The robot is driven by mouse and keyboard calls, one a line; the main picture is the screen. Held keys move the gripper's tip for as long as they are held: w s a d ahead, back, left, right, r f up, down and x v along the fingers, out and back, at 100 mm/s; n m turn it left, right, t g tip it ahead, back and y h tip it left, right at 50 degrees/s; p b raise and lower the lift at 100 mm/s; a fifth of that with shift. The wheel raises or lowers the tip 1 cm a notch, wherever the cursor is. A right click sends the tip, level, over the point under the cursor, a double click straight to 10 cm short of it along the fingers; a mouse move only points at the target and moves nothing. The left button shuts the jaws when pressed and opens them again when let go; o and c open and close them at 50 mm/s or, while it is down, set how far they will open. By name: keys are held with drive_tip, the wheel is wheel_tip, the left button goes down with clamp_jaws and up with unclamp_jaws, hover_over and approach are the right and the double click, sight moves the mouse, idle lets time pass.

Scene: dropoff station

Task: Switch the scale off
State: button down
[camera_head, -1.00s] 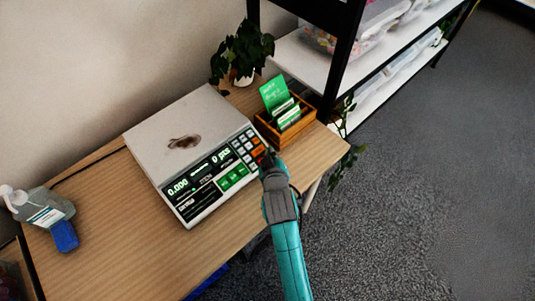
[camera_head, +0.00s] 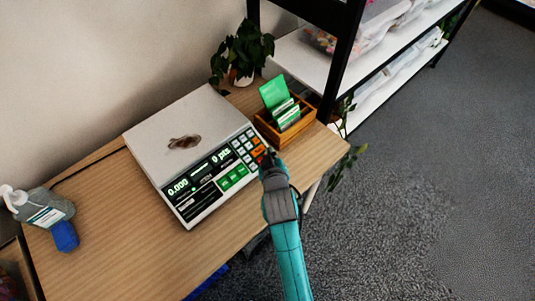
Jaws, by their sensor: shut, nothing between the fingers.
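The scale (camera_head: 205,205) sits on the wooden table, a light box with a flat weighing plate (camera_head: 150,137) that has a brown mark or small item (camera_head: 184,142) on it. Its front panel is lit: the displays read 0.000 and 0 pts (camera_head: 221,157). My gripper (camera_head: 268,155) is shut and empty, at the right end of the panel beside the orange and red keys. Its tip hides part of that corner, and I cannot tell whether it touches a key.
A wooden card box (camera_head: 293,128) with green cards stands close to the right of the scale. A potted plant (camera_head: 243,53) is behind. The front of the table (camera_head: 130,240) is clear. A black-framed shelf (camera_head: 344,60) stands at right.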

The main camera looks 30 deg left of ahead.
drive_tip(key=shift+f, duration=0.1)
drive_tip(key=shift+a+f, duration=0.15)
drive_tip(key=shift+f, duration=0.15)
drive_tip(key=shift+w+a+f, duration=0.1)
drive_tip(key=shift+a+f, duration=0.05)
drive_tip(key=shift+f, duration=0.2)
idle(1.0)
drive_tip(key=shift+r, duration=0.1)
drive_tip(key=shift+d+r, duration=0.35)
drive_tip(key=shift+r, duration=0.3)
drive_tip(key=r, duration=0.1)
drive_tip(key=d+r, duration=0.1)
drive_tip(key=r, duration=0.1)
drive_tip(key=s+d+r, duration=0.1)
drive_tip(key=shift+r, duration=0.3)
idle(0.9)
